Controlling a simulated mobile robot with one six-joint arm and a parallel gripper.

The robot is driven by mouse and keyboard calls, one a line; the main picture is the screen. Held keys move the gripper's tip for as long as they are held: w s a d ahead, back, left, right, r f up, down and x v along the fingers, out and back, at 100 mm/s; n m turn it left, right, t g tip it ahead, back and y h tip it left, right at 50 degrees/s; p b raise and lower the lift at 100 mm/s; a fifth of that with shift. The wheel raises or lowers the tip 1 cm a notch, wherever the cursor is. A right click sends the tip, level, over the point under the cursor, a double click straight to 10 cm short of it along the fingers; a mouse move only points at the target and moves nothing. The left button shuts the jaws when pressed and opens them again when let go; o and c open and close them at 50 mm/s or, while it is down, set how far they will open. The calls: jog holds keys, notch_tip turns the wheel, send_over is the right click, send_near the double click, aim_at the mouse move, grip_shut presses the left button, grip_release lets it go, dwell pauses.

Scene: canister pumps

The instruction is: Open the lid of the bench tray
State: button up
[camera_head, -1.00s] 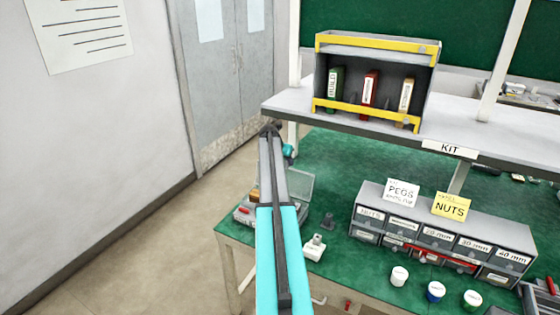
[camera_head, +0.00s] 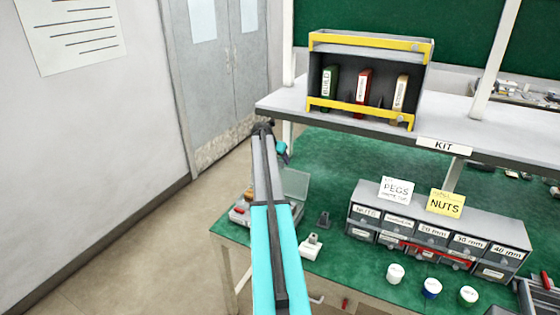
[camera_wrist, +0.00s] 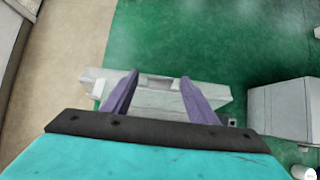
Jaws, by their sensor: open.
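The bench tray (camera_head: 240,213) sits on the left end of the green bench, with small orange and red items in it. A pale translucent panel, which looks like its lid (camera_head: 295,184), shows raised on the tray's right side, partly behind my arm. In the wrist view, my gripper (camera_wrist: 158,77) is open, its two purple fingers apart over a pale grey slab with a notch in its middle. This seems to be the tray or its lid; I cannot tell which, nor whether the fingers touch it. In the head view my arm hides the gripper.
A small white-based block (camera_head: 311,246) stands right of the tray. A drawer cabinet (camera_head: 430,235) and several small pots (camera_head: 396,273) are further right. A shelf (camera_head: 400,125) with a yellow-edged rack (camera_head: 365,80) overhangs the bench. Floor (camera_head: 120,255) lies open at left.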

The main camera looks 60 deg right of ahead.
jog(key=b+v, duration=0.4)
jog(key=v, duration=0.8)
jog(key=shift+r, duration=0.2)
jog(key=shift+s, duration=0.1)
